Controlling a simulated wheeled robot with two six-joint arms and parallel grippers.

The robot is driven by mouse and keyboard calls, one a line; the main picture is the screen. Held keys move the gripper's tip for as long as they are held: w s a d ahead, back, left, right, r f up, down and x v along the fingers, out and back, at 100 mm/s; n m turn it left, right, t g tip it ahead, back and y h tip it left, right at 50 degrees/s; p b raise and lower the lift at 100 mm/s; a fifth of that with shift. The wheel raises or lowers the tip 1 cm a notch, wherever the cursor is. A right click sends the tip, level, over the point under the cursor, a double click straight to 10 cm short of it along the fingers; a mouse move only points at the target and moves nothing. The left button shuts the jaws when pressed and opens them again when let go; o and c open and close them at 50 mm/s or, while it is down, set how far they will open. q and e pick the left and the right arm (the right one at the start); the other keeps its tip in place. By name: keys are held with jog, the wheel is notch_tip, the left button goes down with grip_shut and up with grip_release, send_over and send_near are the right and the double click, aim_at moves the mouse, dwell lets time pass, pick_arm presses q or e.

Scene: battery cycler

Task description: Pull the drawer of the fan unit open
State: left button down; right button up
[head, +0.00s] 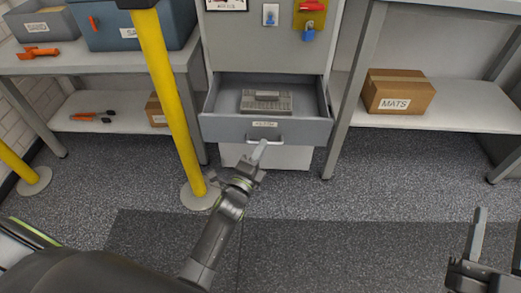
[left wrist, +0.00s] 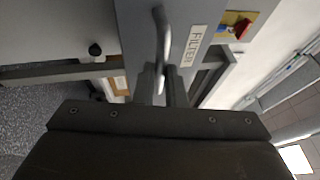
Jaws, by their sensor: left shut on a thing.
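The fan unit (head: 235,50) is a tall grey cabinet at the back centre. Its drawer (head: 218,127) stands out from the front and is open, with a grey ribbed filter block (head: 266,101) lying inside. The drawer front carries a label and a metal bar handle (head: 278,141). My left gripper (head: 261,151) is shut on this handle; in the left wrist view the handle (left wrist: 160,35) runs between the two fingers, beside the FILTER label (left wrist: 194,45). My right gripper (head: 496,236) is at the lower right, open and empty, away from the drawer.
A yellow post (head: 168,95) on a round base stands just left of the drawer. Benches flank the cabinet: bins (head: 120,30) on the left, a MATS box (head: 398,92) on the right shelf. The floor before the drawer (head: 330,220) is clear.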

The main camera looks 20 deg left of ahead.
pick_arm(q)
jog(key=shift+s+d, duration=0.15)
jog(key=shift+s, duration=0.3)
pick_arm(e)
jog(key=shift+s+r, duration=0.1)
jog(key=shift+s, duration=0.35)
pick_arm(q)
jog(key=c, duration=1.5)
grip_release()
jog(key=p+v, duration=0.2)
jog(key=v, duration=1.5)
jog(key=shift+s+f, duration=0.1)
jog(key=shift+s, duration=0.05)
pick_arm(e)
notch_tip(320, 180, down, 12)
jog(key=m+g, duration=0.1)
jog(key=g, duration=0.6)
jog(key=shift+w+d+m+g, duration=0.15)
jog(key=shift+d+m+g, duration=0.15)
jog(key=shift+d+g, duration=0.1)
